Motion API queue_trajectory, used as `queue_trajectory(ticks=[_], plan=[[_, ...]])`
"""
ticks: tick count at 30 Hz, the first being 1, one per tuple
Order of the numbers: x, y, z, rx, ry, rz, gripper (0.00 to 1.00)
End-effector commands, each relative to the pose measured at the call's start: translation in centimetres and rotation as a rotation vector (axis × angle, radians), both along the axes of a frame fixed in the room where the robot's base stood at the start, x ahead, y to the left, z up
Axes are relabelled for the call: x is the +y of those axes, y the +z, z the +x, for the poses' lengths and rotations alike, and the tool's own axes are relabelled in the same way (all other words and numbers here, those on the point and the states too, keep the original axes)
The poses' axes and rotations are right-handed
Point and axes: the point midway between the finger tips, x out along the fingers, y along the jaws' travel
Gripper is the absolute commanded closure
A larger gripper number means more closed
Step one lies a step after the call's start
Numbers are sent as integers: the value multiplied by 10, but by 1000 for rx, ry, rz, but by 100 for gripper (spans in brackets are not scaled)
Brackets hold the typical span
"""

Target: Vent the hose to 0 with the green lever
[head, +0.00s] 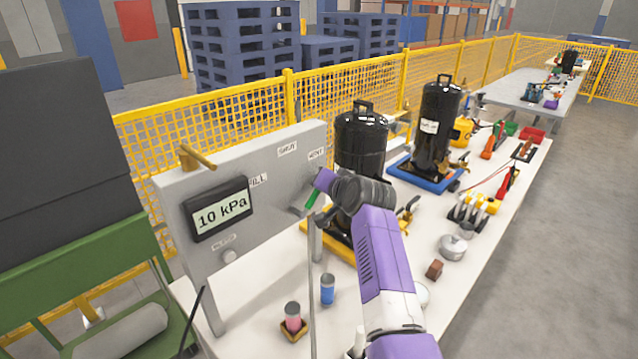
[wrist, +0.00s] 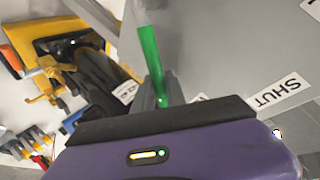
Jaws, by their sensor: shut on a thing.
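The green lever (head: 311,199) is on the grey panel (head: 270,215), below the SHUT (head: 287,149) and VENT (head: 316,154) labels. It slants down to the left in the head view. My gripper (head: 322,184) is at its upper end and shut on it; the finger contact is mostly hidden. In the wrist view the green lever (wrist: 152,62) runs up from behind the dark edge of my purple gripper (wrist: 165,120), with the SHUT label to its right. The display (head: 220,211) on the panel reads 10 kPa.
A brass handle (head: 196,157) sticks out at the panel's upper left, near a partly hidden label. Black cylinders (head: 435,130) stand behind my arm on the white table (head: 262,308). A pink can (head: 292,315) and a blue can (head: 327,289) stand in front of the panel.

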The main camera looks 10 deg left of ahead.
Motion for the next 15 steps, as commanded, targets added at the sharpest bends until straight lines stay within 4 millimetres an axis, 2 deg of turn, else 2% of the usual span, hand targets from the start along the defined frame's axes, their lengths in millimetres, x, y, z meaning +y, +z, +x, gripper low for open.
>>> queue_trajectory(ticks=[15], plan=[[-2,-5,2,46,-1,35,100]])
